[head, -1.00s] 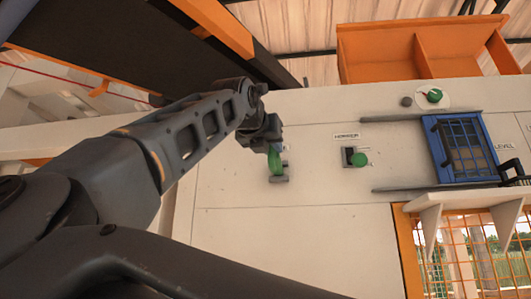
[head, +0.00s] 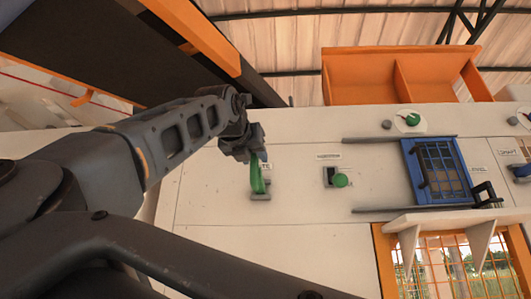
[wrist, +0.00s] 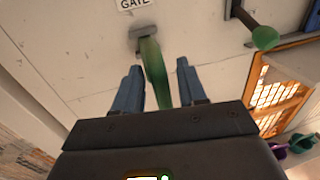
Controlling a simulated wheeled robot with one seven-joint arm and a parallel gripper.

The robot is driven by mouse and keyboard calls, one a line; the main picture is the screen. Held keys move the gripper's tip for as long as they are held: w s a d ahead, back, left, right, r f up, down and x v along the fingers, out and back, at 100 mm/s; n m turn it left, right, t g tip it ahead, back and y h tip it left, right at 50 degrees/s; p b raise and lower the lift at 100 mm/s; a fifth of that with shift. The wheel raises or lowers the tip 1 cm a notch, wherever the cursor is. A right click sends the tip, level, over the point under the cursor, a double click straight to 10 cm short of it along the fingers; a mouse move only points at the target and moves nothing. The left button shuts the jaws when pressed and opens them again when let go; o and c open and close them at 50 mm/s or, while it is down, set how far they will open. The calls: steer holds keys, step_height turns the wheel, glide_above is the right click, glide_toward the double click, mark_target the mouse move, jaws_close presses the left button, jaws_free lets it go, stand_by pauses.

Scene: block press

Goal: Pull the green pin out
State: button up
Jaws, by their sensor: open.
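A green handle (head: 257,178) projects from a grey bracket on the white panel, under a label reading GATE in the wrist view. In the wrist view the green handle (wrist: 154,72) stands between the two blue fingers of my gripper (wrist: 159,68), which are open with gaps on both sides. In the head view my gripper (head: 245,146) is just above the handle. A second green piece with a round knob (head: 340,180) sticks out of a grey mount to the right; this green knob (wrist: 265,38) is also at upper right in the wrist view.
A green dial (head: 411,119) is higher on the panel. A blue barred gate (head: 407,160) sits between grey rails at right. A white shelf (head: 455,219) with brackets juts out above an orange-framed mesh window (head: 381,255). An orange bin (head: 360,75) is on top.

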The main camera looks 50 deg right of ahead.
step_height(320, 180, up, 2)
steer(key=shift+r, duration=0.15)
steer(key=o, duration=0.4)
steer(key=s+d+r, duration=0.2)
steer(key=s+d, duration=0.1)
steer(key=s+d+r+b, duration=0.1)
steer(key=s, duration=0.1)
steer(key=shift+s+d+r, duration=0.1)
steer(key=shift+d+r, duration=0.2)
steer(key=shift+d, duration=0.1)
steer(key=shift+s+d+r, duration=0.6)
steer(key=shift+s+d, duration=0.25)
steer(key=shift+s, duration=0.05)
steer(key=c, duration=0.4)
steer(key=shift+s+d+r+b, duration=0.3)
steer(key=shift+s+d+r, duration=0.45)
steer(key=shift+d+r, duration=0.15)
